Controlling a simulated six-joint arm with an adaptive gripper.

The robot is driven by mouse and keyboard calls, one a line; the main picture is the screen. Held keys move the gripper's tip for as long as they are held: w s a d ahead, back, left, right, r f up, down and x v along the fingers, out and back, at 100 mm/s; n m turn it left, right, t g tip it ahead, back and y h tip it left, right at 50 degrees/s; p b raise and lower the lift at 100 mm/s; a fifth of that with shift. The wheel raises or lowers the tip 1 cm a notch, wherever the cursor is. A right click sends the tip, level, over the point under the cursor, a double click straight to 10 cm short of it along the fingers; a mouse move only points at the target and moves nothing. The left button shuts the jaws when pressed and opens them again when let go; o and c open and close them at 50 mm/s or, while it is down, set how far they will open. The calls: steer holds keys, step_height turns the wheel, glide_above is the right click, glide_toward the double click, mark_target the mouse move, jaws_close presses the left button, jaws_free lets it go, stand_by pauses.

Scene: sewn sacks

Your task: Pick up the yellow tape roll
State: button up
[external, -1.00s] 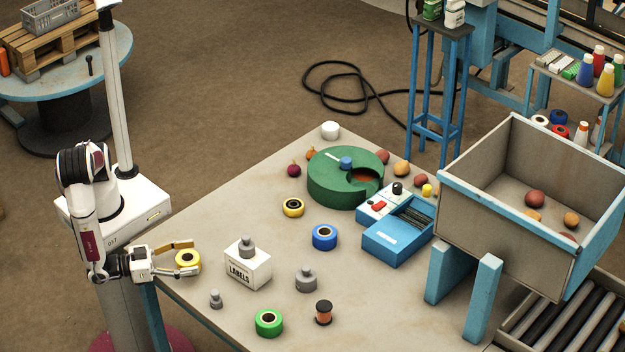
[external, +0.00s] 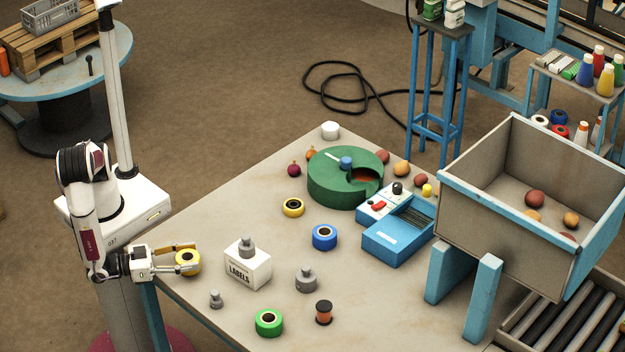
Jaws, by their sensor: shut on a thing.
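My gripper (external: 192,259) is at the left corner of the table, its two fingers on either side of a yellow tape roll (external: 187,261) with a pale core. It is shut on that roll. Whether the roll still touches the tabletop is hard to tell. A second yellow tape roll (external: 293,207), with a dark core, lies on the table farther back, apart from my gripper.
Close to my gripper's right stand a small grey weight (external: 215,299) and a white labels box (external: 248,268) with a weight on top. Blue (external: 324,237) and green (external: 269,323) rolls lie farther right. A green round tray (external: 333,187) and a grey bin (external: 480,205) stand beyond.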

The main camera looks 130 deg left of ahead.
mark_target(188, 256)
steer(key=shift+r, duration=4.9)
